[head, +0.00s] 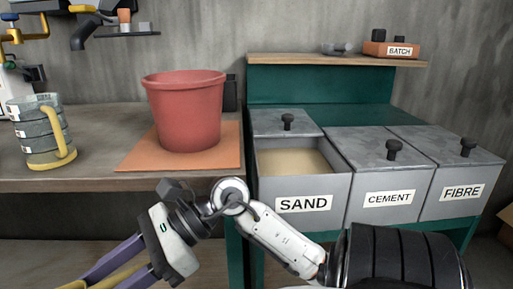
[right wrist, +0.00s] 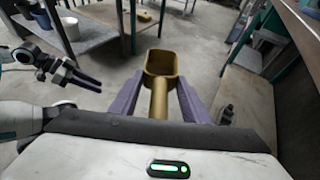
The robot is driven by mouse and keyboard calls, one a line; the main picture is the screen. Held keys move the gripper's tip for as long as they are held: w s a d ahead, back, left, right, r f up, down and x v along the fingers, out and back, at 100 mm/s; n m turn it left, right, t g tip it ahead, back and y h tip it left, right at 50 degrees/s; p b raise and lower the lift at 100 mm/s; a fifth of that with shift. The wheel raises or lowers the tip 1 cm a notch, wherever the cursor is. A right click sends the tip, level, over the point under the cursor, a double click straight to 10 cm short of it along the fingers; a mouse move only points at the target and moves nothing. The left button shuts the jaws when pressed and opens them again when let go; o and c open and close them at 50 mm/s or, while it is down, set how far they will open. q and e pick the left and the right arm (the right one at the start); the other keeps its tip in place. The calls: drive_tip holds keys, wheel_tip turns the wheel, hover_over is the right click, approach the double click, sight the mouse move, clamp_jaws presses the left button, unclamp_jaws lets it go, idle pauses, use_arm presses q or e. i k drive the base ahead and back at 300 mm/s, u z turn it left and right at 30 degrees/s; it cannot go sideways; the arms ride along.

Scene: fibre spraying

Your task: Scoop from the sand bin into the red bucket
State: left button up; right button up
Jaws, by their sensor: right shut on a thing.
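The grey sand bin (head: 303,203), labelled SAND, has its lid (head: 270,125) set back, and pale sand (head: 293,162) shows inside. The red bucket (head: 185,115) stands upright on an orange mat on the bench to the left; its inside is mostly hidden. My right gripper (head: 100,268) is low in front of the bench, below the bucket and away from the bin. It is shut on the handle of a yellow scoop (right wrist: 160,65), seen in the right wrist view over the floor; I cannot tell if the scoop holds sand. My left gripper (right wrist: 85,80) shows at the left there, its opening unclear.
Cement (head: 388,200) and fibre (head: 460,190) bins stand right of the sand bin with lids on. A grey jug with a yellow handle (head: 42,132) is left of the bucket. The orange mat (head: 135,159) lies near the bench edge. A shelf (head: 300,59) runs above the bins.

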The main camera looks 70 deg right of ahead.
sight(186, 105)
drive_tip(key=z, duration=1.65)
